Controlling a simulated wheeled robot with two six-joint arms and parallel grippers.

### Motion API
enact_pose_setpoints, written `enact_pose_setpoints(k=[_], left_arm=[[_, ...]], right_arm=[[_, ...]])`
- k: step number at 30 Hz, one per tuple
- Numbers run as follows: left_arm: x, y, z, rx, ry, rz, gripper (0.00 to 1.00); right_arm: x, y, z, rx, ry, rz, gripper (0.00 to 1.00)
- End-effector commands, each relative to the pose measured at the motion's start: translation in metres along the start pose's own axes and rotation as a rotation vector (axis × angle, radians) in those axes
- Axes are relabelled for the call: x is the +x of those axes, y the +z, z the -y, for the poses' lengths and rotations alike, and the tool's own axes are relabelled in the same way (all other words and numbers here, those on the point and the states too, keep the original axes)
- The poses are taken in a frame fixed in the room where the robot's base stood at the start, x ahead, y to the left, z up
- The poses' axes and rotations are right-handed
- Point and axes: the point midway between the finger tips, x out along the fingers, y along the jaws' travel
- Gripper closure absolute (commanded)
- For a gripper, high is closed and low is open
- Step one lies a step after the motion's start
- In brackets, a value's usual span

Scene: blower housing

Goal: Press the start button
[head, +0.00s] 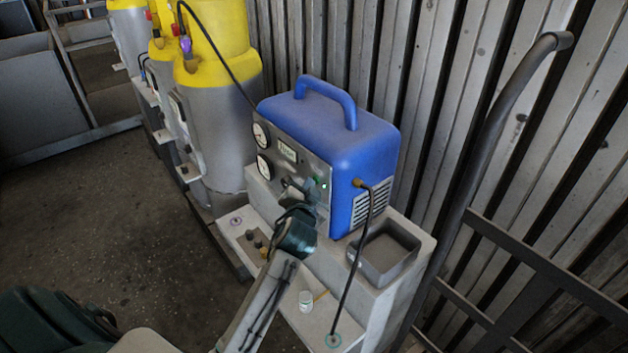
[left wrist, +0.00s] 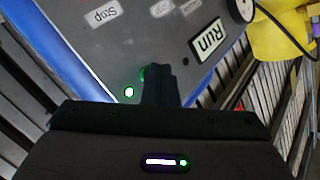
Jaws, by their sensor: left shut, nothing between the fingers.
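The blue machine (head: 370,140) has a grey front panel with a lit display (head: 287,151). In the left wrist view the display (left wrist: 207,46) reads "Run", and a label (left wrist: 101,15) reads "Stop". A green button (left wrist: 146,74) shows partly behind my fingers, beside a small lit green lamp (left wrist: 129,92). The lamp also shows in the head view (head: 324,186). My left gripper (head: 309,192) is shut and empty, its tips at the panel by the green button. The fingers hide part of the button, and I cannot tell whether they touch it. My right gripper is out of view.
Yellow-topped grey cylinders (head: 215,110) stand left of the machine. A black hose (head: 358,255) hangs at the right. A corrugated wall closes the back.

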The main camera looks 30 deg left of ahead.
Motion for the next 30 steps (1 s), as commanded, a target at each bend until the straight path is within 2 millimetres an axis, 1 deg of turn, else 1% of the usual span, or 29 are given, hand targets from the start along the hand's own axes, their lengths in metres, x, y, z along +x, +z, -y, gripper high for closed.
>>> enact_pose_setpoints(k=[6, 17, 30], left_arm=[[-0.006, 0.004, 0.005, 0.001, 0.0, 0.0, 1.0], [-0.009, 0.006, 0.007, 0.001, 0.0, 0.0, 1.0], [-0.039, 0.029, 0.029, 0.003, 0.0, 0.0, 1.0]], right_arm=[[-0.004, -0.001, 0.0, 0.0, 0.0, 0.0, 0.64], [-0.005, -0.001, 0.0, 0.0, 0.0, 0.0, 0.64], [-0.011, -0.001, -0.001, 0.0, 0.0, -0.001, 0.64]])
